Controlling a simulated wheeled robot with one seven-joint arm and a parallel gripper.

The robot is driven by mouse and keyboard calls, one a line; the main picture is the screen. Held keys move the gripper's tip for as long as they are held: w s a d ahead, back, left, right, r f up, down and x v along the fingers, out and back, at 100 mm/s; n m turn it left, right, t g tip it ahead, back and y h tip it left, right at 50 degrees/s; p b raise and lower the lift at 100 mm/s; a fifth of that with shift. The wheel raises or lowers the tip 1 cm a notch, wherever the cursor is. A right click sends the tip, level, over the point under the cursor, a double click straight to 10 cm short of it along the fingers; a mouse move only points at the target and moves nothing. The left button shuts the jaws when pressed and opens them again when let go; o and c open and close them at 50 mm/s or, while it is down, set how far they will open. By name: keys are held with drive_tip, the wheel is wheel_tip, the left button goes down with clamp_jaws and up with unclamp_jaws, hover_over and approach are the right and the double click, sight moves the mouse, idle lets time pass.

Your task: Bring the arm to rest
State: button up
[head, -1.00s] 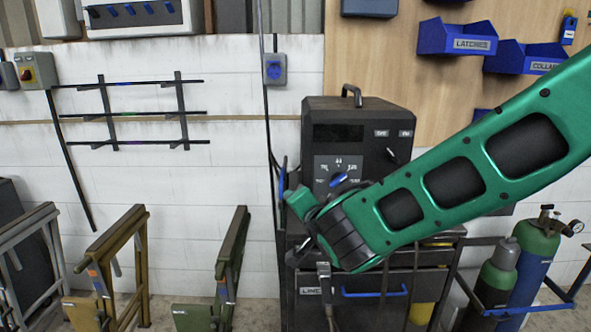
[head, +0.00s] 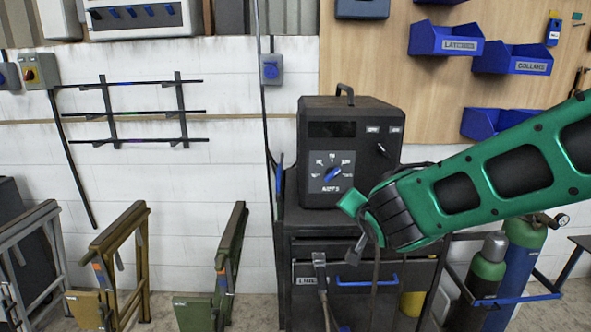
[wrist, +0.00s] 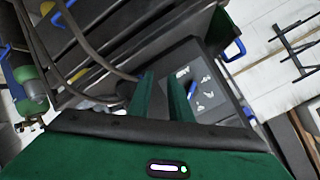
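My green arm reaches in from the right in the head view. My gripper (head: 352,203) is in front of the lower right of a black welding machine with a blue dial (head: 332,174). The gripper's black wrist part hangs over the cart top. In the wrist view, my gripper (wrist: 163,95) shows two green fingers standing apart with a gap and nothing seen held between them. The machine's dial panel (wrist: 198,92) lies beyond the fingertips, and I see no contact with it.
The machine stands on a dark cart with drawers and a blue handle (head: 366,282). Gas cylinders (head: 515,265) stand to the right under my arm. Metal frames (head: 118,265) stand at the left. Blue bins (head: 445,40) hang above right.

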drive_tip(key=s+d+f+g+h, duration=0.25)
drive_tip(key=s+d, duration=0.45)
drive_tip(key=d, duration=0.4)
drive_tip(key=s+d+f+g+h, duration=0.15)
drive_tip(key=s+d+g, duration=0.25)
drive_tip(key=s+d, duration=0.5)
drive_tip(key=s+d+f+g+y, duration=0.1)
drive_tip(key=s+d+g+y, duration=0.1)
drive_tip(key=s, duration=0.8)
drive_tip(key=s+d+f+n+g+y, duration=0.1)
drive_tip(key=s+d+g, duration=0.3)
drive_tip(key=s, duration=0.7)
drive_tip(key=shift+f+y, duration=0.3)
drive_tip(key=shift+y, duration=0.1)
drive_tip(key=shift+d, duration=0.1)
